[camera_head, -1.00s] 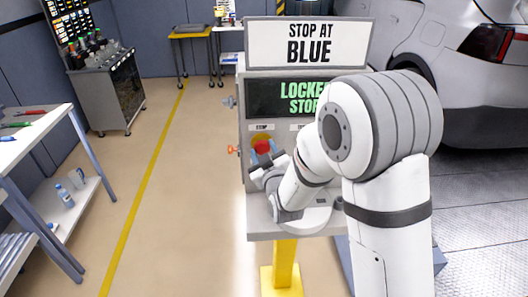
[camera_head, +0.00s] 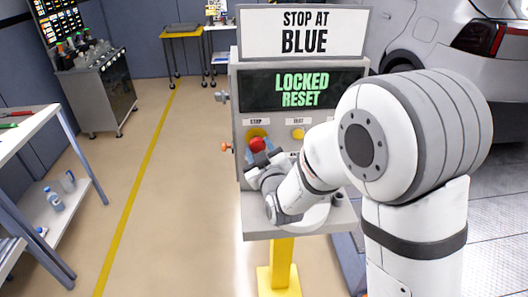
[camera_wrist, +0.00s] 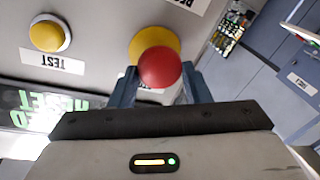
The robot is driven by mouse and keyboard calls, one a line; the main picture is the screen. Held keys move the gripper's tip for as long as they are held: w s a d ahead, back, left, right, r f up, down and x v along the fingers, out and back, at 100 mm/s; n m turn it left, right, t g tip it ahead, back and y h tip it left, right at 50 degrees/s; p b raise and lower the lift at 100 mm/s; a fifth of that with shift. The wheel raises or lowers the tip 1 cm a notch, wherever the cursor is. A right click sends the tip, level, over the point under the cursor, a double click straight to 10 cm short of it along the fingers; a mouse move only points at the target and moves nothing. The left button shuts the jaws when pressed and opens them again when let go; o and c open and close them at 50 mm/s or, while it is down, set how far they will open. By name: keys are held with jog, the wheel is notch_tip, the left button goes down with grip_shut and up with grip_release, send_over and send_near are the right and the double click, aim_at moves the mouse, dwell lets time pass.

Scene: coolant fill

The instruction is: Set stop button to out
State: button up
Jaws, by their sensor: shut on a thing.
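The red stop button (camera_head: 257,144) sits on a yellow round base under the STOP label on the grey machine panel. In the wrist view the red button (camera_wrist: 161,67) is between my two fingers, with the yellow base (camera_wrist: 152,42) behind it. My gripper (camera_head: 262,160) is at the panel, shut on the red button; it also shows in the wrist view (camera_wrist: 162,85). The display (camera_head: 302,90) reads LOCKED RESET in green. My gripper hides the lower part of the button in the head view.
A yellow test button (camera_head: 297,134) is right of the stop button. A sign (camera_head: 303,33) reading STOP AT BLUE tops the machine. An orange knob (camera_head: 226,146) sticks out at its left side. A grey shelf (camera_head: 270,232) juts out below; a car stands behind, right.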

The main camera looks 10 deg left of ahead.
jog(key=shift+f, duration=0.1)
jog(key=o, duration=1)
jog(key=shift+o, duration=1.3)
jog(key=shift+s, duration=0.25)
jog(key=shift+o, duration=0.8)
jog(key=shift+w, duration=0.1)
jog(key=b+v, duration=0.2)
jog(key=v, duration=0.6)
jog(key=shift+b, duration=0.3)
